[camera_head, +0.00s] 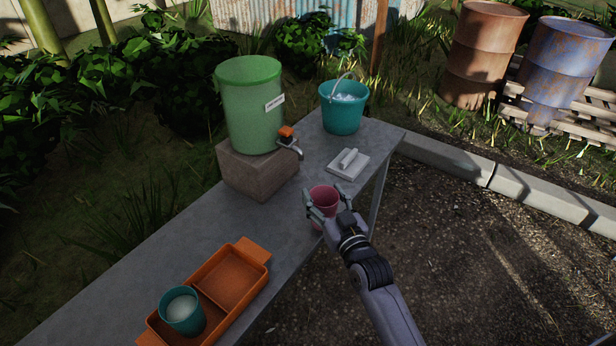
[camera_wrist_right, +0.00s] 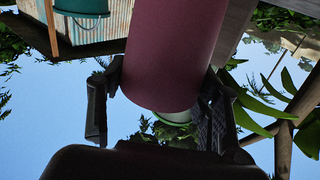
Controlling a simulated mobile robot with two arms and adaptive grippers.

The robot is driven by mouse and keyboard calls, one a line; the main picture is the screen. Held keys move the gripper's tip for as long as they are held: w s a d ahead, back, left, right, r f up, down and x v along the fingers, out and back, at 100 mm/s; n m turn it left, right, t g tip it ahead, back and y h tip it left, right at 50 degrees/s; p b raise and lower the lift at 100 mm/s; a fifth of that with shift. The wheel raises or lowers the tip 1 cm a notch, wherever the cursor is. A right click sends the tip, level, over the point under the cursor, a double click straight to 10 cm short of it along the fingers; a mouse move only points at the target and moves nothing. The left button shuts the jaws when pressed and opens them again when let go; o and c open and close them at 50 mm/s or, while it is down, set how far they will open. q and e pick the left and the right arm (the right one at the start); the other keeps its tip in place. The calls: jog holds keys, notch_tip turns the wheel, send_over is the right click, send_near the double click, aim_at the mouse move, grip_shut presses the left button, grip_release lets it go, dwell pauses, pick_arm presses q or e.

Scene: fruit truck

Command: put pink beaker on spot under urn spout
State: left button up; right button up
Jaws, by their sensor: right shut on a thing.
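The pink beaker (camera_head: 324,198) is upright at the front edge of the grey table, in front of the urn. My right gripper (camera_head: 330,208) is shut on it, with a finger on either side. In the right wrist view the beaker (camera_wrist_right: 175,50) fills the space between the fingers (camera_wrist_right: 165,105). I cannot tell whether its base touches the table. The green urn (camera_head: 250,108) stands on a brown block (camera_head: 255,170). Its metal spout (camera_head: 294,149) with an orange tap points right, up and left of the beaker. No marked spot shows clearly under the spout. My left gripper is not in view.
A white lid with a handle (camera_head: 348,163) lies on the table (camera_head: 215,215) right of the spout. A teal bucket (camera_head: 342,115) stands behind it. An orange tray (camera_head: 235,272) with a teal cup (camera_head: 182,312) is at the near left. The table between tray and block is clear.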

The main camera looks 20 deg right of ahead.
jog(key=w, duration=0.3)
jog(key=w+f, duration=0.1)
jog(key=w, duration=0.3)
jog(key=w+a, duration=0.1)
jog(key=w, duration=0.2)
jog(key=shift+w+f, duration=0.25)
jog(key=shift+f, duration=0.05)
jog(key=shift+s+d+r, duration=0.1)
jog(key=shift+f, duration=0.25)
jog(key=o, duration=1.2)
jog(key=shift+r, duration=0.1)
jog(key=shift+o, duration=0.2)
